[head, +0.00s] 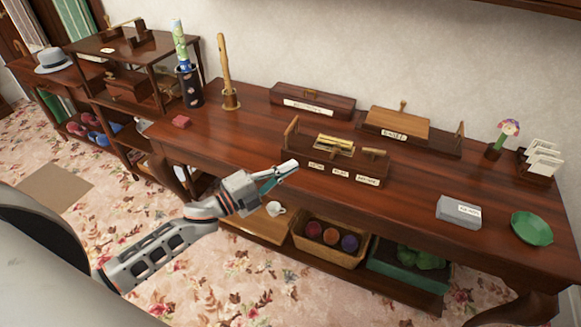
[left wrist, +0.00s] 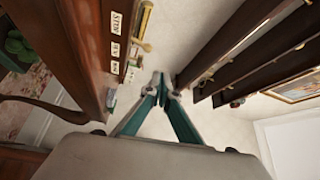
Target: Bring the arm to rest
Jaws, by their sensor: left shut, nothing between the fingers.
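My left gripper (head: 284,172) is shut and empty. It hangs in front of the front edge of the long wooden table (head: 400,215), near a wooden organizer (head: 372,166) with several labelled sections and brass-coloured items in it. In the left wrist view its teal fingers (left wrist: 162,90) meet at the tips with nothing between them. The organizer's labels (left wrist: 115,45) show at the upper left there. My left arm comes in from the lower left of the head view. My right gripper is not in view.
A grey box (head: 458,212) and a green plate (head: 532,228) stand on the table's right part. A basket of balls (head: 328,243) sits on the lower shelf.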

